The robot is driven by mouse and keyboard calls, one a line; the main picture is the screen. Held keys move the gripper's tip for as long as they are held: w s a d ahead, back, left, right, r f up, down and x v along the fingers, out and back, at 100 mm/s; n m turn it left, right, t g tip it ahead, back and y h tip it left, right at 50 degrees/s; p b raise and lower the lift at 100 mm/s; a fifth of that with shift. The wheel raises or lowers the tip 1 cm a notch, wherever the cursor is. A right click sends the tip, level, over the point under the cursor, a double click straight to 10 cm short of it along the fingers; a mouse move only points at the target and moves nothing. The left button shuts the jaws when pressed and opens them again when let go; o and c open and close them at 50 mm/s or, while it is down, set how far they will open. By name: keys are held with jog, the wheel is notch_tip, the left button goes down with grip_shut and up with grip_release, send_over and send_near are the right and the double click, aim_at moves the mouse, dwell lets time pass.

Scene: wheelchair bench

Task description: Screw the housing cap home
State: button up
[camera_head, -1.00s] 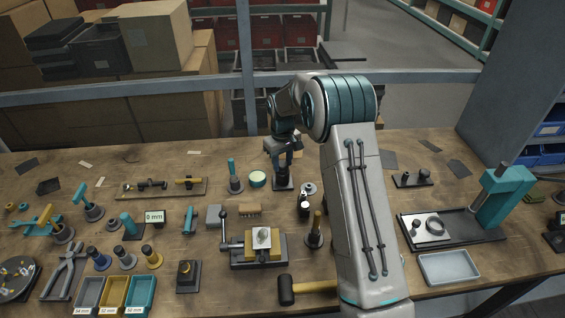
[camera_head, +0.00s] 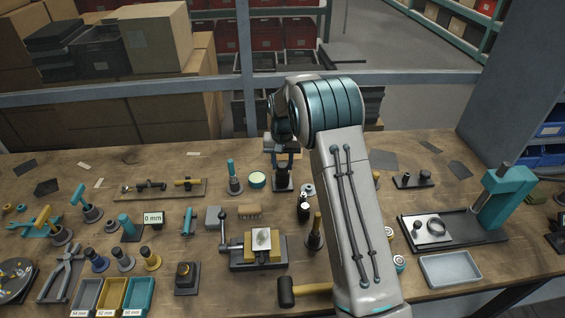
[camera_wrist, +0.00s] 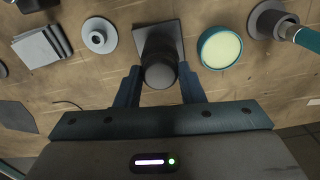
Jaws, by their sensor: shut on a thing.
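The dark housing (camera_head: 283,183) stands upright on its square base plate (camera_wrist: 172,31) at the back middle of the bench. Its round black cap (camera_wrist: 160,72) shows between the blue fingers in the wrist view. My gripper (camera_wrist: 160,86) is shut on the cap from above, one finger on each side. In the head view my gripper (camera_head: 283,160) is over the housing, with its two fingers apart around the top. The thread and any gap under the cap are hidden.
A round tin with a pale top (camera_head: 257,180) and a teal-handled tool (camera_head: 235,178) stand close left of the housing. A vise (camera_head: 260,246) and a mallet (camera_head: 305,288) are nearer the front. A teal press (camera_head: 500,197) stands at right.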

jog(key=o, duration=1)
